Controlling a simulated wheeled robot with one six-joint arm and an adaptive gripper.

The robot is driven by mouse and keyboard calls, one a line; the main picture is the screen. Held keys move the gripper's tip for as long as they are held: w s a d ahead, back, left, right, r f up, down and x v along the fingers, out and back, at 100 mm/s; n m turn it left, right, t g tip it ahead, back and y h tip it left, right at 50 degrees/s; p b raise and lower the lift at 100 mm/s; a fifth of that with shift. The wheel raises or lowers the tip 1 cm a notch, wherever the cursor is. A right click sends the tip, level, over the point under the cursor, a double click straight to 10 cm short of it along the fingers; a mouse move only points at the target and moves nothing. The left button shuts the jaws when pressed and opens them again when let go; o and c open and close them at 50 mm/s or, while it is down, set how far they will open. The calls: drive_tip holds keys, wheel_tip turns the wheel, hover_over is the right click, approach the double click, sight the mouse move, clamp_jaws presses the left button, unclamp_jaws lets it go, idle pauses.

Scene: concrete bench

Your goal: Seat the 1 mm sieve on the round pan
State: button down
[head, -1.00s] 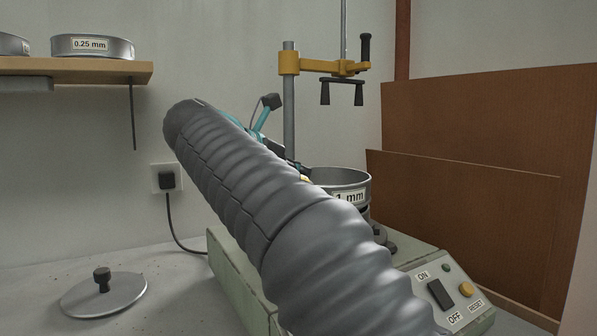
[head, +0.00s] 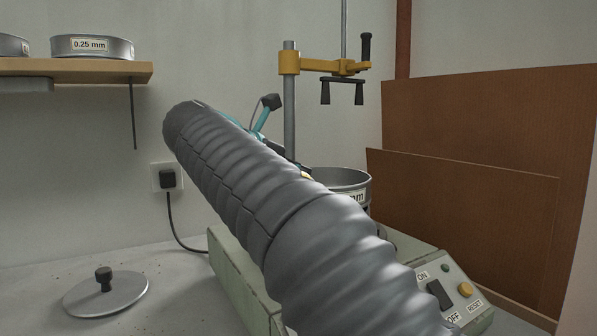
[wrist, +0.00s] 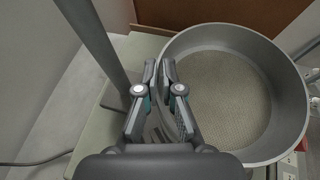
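The 1 mm sieve (head: 341,178) is a grey metal ring with its label partly covered by my arm in the head view. In the wrist view, the sieve (wrist: 228,100) shows its fine mesh floor and looks level. My gripper (wrist: 159,64) is at the sieve's left rim, its two fingers close together with the wall between them. In the head view, my arm hides most of my gripper. The round pan is not visible under the sieve, so I cannot tell whether the two touch.
The green shaker base (head: 232,268) has a switch panel (head: 448,293). A post (head: 289,110) with a yellow clamp arm (head: 325,66) rises behind the sieve. A lid (head: 105,296) lies on the bench at left. A 0.25 mm sieve (head: 92,48) sits on the shelf. Brown boards (head: 470,210) stand at right.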

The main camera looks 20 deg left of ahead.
drive_tip(key=shift+f, duration=0.55)
idle(0.6)
drive_tip(key=c, duration=1.2)
unclamp_jaws()
drive_tip(key=shift+c, duration=0.2)
drive_tip(key=v, duration=1.2)
